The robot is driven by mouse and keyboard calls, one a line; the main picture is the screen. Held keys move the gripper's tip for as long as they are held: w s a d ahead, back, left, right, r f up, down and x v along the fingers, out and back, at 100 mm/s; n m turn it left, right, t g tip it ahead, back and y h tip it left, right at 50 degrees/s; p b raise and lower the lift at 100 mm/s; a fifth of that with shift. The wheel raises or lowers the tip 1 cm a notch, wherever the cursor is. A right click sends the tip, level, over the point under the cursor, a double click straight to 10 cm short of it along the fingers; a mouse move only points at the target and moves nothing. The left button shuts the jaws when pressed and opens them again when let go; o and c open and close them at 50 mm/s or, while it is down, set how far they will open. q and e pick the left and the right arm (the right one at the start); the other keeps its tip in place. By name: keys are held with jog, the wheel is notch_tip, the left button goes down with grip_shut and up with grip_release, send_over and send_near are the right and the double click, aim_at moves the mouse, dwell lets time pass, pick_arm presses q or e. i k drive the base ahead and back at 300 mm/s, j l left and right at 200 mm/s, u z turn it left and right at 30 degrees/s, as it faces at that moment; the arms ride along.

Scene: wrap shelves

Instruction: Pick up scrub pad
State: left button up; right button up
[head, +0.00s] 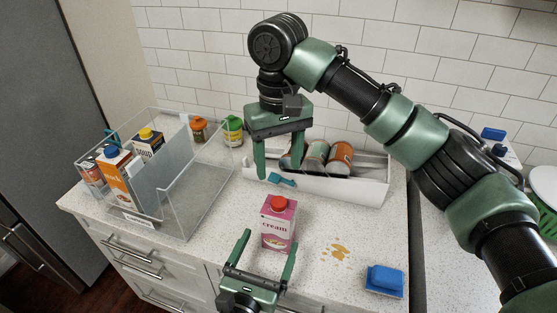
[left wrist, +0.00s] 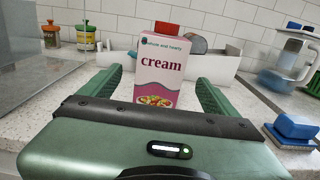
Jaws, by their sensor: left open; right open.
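The scrub pad (head: 384,280) is a blue block lying on the counter at the front right in the head view. It also shows at the right edge of the left wrist view (left wrist: 294,128), outside my fingers. My left gripper (head: 268,242) is open, with its fingers on either side of the front of a pink cream carton (head: 278,226); I cannot tell whether they touch it. The carton stands upright in the left wrist view (left wrist: 160,68). My right gripper (head: 279,170) is open, pointing down at the left end of the white bin, far from the pad.
A brown spill (head: 336,251) lies between carton and pad. The white bin (head: 345,188) holds several cans and a small blue item (head: 282,179). A clear organizer (head: 180,205) with cartons stands left. The counter's front edge is close to the pad.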

aim_at(382, 280)
jog(key=k+j, duration=0.25)
jog(key=k, duration=0.25)
jog(key=k+j, duration=0.2)
jog(key=k, duration=0.25)
